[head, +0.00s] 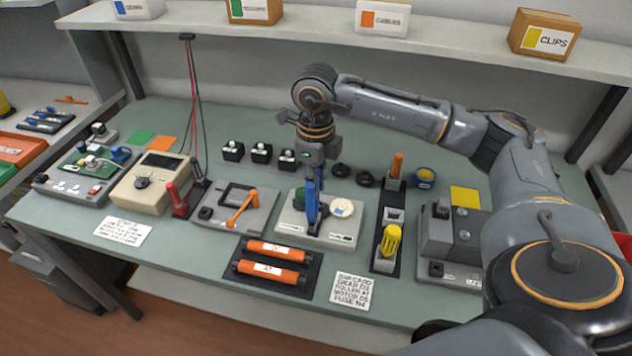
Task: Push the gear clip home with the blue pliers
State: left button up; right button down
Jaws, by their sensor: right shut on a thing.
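My right gripper (316,160) points down over the middle of the bench and is shut on the blue pliers (312,206). The pliers hang upright with their lower end at the pale grey gear plate (296,226). I cannot tell whether they touch it. A white gear (342,208) lies on the plate just right of the pliers. A green round part (301,196) is partly hidden behind them. The gear clip cannot be made out; the pliers may cover it. My left gripper is not in view.
A fixture with an orange lever (241,210) stands left of the plate. A dark strip with a yellow-handled tool (390,241) is close on the right. Two orange rollers (275,251) lie in front. Black blocks (261,153) stand behind. A shelf (300,32) runs above.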

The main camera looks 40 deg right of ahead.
jog(key=shift+r+p, duration=2.25)
jog(key=shift+r, duration=1.7)
